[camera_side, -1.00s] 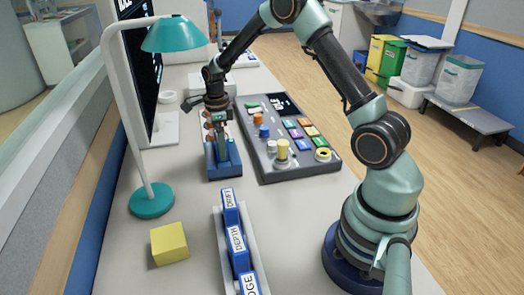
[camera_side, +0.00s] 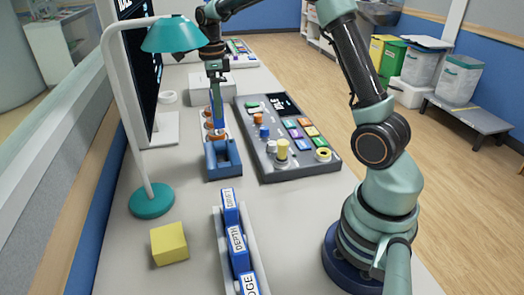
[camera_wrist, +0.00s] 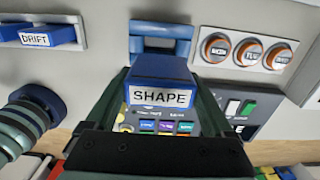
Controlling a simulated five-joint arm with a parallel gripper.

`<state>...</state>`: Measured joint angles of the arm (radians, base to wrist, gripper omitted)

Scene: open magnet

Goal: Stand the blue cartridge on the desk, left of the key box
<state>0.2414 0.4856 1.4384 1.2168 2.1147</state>
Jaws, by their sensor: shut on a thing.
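The blue cartridge labelled SHAPE (camera_wrist: 160,92) is between my jaws in the wrist view. In the side view, my gripper (camera_side: 216,84) points down and is shut on the upright blue cartridge (camera_side: 217,106). The cartridge hangs above the blue holder (camera_side: 224,172), whose slot looks empty. In the wrist view the holder (camera_wrist: 160,30) is behind the cartridge. A grey console with coloured keys (camera_side: 268,168), likely the key box, stands right of the holder. The cartridge's lower end is hidden in the wrist view.
A grey rack (camera_side: 222,240) with several blue cartridges lies in front. A yellow block (camera_side: 169,243) and a teal lamp (camera_side: 151,200) stand on the left. A panel with orange knobs (camera_wrist: 245,51) is by the holder. Clear desk lies between lamp and holder.

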